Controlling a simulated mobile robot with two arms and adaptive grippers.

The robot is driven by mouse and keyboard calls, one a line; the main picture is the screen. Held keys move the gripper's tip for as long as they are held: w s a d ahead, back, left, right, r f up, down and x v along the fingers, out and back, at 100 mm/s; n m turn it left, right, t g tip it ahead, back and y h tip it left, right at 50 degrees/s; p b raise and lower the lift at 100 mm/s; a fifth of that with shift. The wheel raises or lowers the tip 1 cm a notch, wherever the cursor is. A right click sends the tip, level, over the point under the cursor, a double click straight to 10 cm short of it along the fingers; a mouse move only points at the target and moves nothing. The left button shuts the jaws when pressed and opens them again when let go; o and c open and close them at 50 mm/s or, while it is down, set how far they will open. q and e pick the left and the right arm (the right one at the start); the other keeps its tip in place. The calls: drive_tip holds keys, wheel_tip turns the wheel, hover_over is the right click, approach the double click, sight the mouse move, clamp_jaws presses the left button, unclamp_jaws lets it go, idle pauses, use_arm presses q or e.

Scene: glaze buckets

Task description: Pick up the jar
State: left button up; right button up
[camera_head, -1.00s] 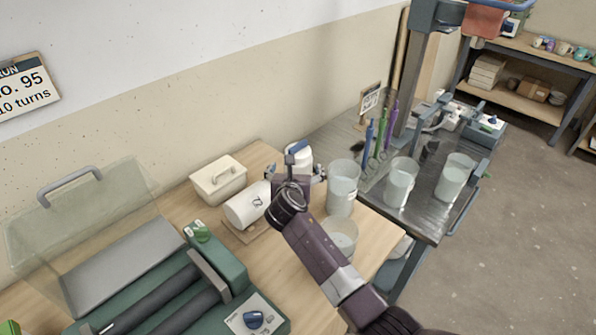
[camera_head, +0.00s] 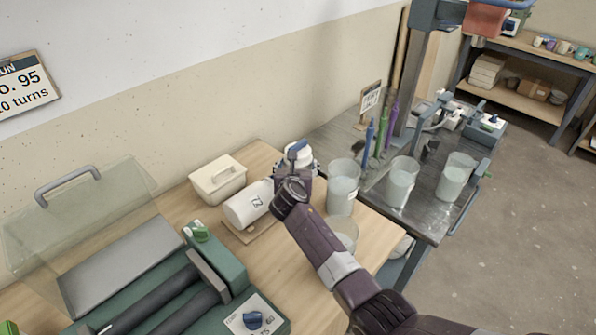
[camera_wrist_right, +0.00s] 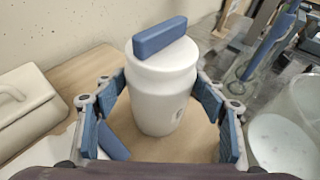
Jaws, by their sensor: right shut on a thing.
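A white jar (camera_wrist_right: 163,100) with a blue bar across its lid stands upright in the right wrist view. In the head view the jar (camera_head: 304,156) shows partly behind my right gripper (camera_head: 297,172), near the back of the wooden table. In the right wrist view the blue-padded fingers of the right gripper (camera_wrist_right: 165,95) stand on both sides of the jar, shut on it. The jar's lower part is hidden in the head view. A second white jar (camera_head: 243,206), with a dark mark, lies on its side on a small board. My left gripper is not in view.
A lidded cream box (camera_head: 217,183) stands left of the gripper. Clear buckets (camera_head: 342,190) of pale glaze stand close on the right, others (camera_head: 403,183) on the metal table. A green roller machine (camera_head: 222,268) with an open clear cover (camera_head: 80,215) fills the front left.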

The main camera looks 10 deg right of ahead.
drive_tip(key=c, duration=0.5)
drive_tip(key=shift+w+r, duration=0.2)
drive_tip(key=shift+r, duration=0.1)
wheel_tip(320, 180, up, 26)
drive_tip(key=p, duration=0.9)
drive_tip(key=shift+p, duration=0.3)
idle(0.5)
